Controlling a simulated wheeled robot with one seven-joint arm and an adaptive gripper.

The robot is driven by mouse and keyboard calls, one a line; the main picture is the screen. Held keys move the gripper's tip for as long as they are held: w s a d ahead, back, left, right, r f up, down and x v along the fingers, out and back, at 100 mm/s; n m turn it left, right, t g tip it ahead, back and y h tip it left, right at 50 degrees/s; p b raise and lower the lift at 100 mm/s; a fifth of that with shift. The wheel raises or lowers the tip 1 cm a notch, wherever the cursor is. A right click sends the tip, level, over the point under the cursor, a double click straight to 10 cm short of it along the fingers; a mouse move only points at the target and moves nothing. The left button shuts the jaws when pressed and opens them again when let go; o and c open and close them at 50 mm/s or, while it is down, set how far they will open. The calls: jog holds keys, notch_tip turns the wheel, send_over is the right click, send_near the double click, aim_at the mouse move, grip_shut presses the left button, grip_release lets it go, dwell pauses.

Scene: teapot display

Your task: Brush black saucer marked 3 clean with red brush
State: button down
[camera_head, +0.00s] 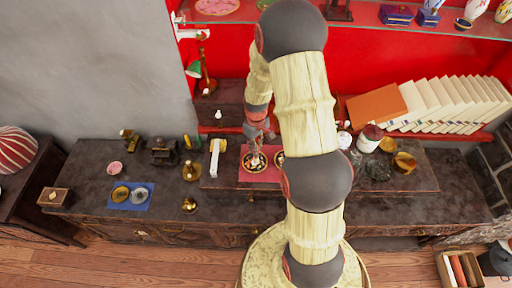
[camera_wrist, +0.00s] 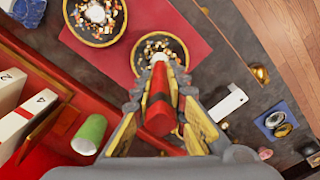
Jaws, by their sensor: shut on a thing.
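My gripper (camera_wrist: 160,92) is shut on the red brush (camera_wrist: 160,112), which has a dark band and a pale tip. In the wrist view the tip is over a black saucer (camera_wrist: 184,52) with a gold rim, strewn with small coloured bits; I cannot tell if it touches. A second black saucer (camera_wrist: 71,12), also littered with bits, lies beside it on the red mat (camera_wrist: 185,15). No number is readable on either saucer. In the head view my gripper (camera_head: 255,140) is just above the left saucer (camera_head: 264,161); my arm partly covers the right one (camera_head: 279,158).
A white block (camera_head: 217,157) stands left of the red mat. A blue mat (camera_head: 146,188) with two round metal things lies further left. A green cup (camera_wrist: 90,135) and numbered white blocks (camera_wrist: 40,103) are near my gripper. Jars (camera_head: 369,138) crowd the right.

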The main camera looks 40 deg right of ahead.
jog(key=shift+f+b, duration=0.65)
jog(key=shift+f, duration=0.35)
